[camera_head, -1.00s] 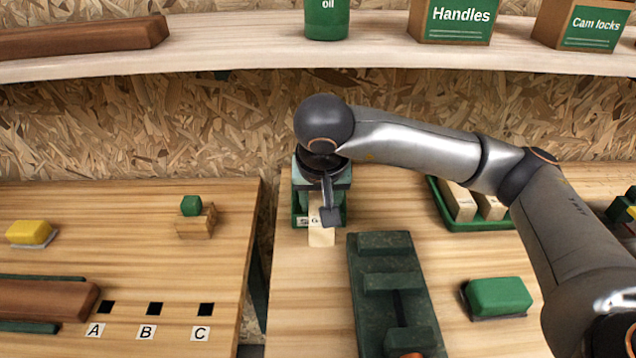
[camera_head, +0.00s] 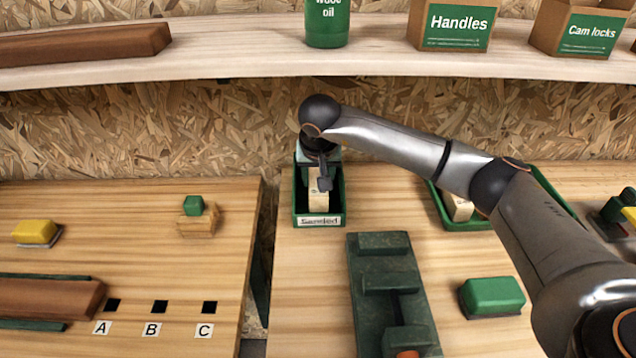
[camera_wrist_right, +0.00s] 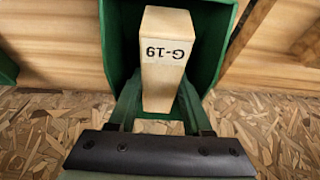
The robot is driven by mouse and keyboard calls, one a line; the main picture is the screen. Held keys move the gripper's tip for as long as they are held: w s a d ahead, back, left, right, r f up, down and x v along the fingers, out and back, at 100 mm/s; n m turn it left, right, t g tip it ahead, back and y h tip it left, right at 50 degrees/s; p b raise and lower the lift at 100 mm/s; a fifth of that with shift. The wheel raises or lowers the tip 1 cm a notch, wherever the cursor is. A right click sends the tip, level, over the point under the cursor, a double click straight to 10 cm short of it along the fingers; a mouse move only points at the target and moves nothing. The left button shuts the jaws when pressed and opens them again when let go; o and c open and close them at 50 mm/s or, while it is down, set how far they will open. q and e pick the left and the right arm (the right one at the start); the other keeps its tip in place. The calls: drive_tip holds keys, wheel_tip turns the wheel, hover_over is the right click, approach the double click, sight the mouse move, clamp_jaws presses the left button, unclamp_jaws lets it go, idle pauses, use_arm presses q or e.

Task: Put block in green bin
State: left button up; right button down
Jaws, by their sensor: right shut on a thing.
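The block (camera_head: 318,190) is pale wood with dark lettering. My right gripper (camera_head: 322,183) reaches down over the bin and is shut on the block, which is inside the bin's walls. Its fingers flank the block in the right wrist view (camera_wrist_right: 160,112). I cannot tell whether the block touches the bin floor. My left gripper is not in view.
A green tray (camera_head: 480,224) with a wooden block stands right of the bin, under my arm. A dark green fixture (camera_head: 385,262) and a green-topped sander-like block (camera_head: 492,296) lie in front. A gap separates the left table (camera_head: 130,200). A shelf (camera_head: 230,62) runs above.

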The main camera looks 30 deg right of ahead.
sight(319, 169)
drive_tip(key=shift+f, duration=0.8)
drive_tip(key=shift+w+d+f, duration=0.1)
drive_tip(key=shift+w+f, duration=0.1)
drive_tip(key=shift+f, duration=0.1)
drive_tip(key=shift+c, duration=1.7)
unclamp_jaws()
drive_tip(key=shift+f, duration=0.1)
drive_tip(key=v, duration=0.7)
drive_tip(key=shift+r, duration=0.3)
drive_tip(key=shift+s+r, duration=0.1)
drive_tip(key=shift+s, duration=0.1)
